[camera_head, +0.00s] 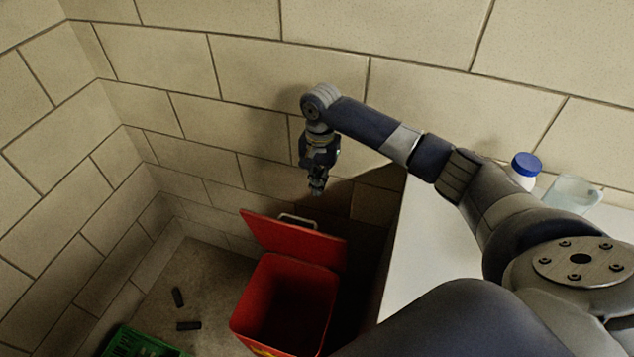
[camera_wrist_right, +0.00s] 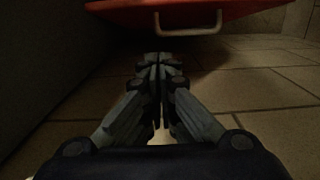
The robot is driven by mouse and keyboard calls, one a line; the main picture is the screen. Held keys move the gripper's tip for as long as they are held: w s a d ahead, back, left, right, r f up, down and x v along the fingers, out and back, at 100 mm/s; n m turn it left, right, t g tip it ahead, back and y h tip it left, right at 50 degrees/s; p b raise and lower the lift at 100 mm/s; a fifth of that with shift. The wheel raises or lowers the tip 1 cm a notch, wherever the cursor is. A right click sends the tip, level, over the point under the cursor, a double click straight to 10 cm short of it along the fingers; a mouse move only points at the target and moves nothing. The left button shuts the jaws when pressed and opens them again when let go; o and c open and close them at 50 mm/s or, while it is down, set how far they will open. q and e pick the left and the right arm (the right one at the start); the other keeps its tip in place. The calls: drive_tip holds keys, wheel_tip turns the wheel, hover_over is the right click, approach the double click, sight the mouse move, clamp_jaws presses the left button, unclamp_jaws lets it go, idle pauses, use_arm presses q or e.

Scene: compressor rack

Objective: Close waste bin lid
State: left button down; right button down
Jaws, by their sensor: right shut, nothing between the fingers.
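The red waste bin (camera_head: 262,309) stands on the floor, and its inside is dark. Its red lid (camera_head: 290,238) is open, tilted up at the back edge, with a metal handle (camera_head: 298,220) on the lid's far side. My right gripper (camera_head: 317,190) is shut and empty, pointing down above and behind the lid, near the wall. In the right wrist view the shut fingers (camera_wrist_right: 160,62) show below the lid's red edge (camera_wrist_right: 220,12) and its handle (camera_wrist_right: 188,30). The fingers look apart from the handle. My left gripper is not in view.
Brick walls (camera_head: 70,180) close in at the left and back. A white counter (camera_head: 425,250) stands right of the bin, bearing a blue-capped bottle (camera_head: 525,170) and a clear container (camera_head: 573,194). A green crate (camera_head: 135,344) and two dark pieces (camera_head: 188,325) lie on the floor at left.

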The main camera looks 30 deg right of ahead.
hover_over(314, 228)
drive_tip(key=w+d, duration=0.3)
wheel_tip(314, 228, down, 8)
drive_tip(key=shift+s+a+p, duration=0.55)
drive_tip(key=shift+s+a, duration=0.35)
drive_tip(key=shift+s+a+f, duration=0.15)
drive_tip(key=shift+s+a, duration=0.3)
drive_tip(key=shift+a+f, duration=0.1)
drive_tip(key=shift+s, duration=0.15)
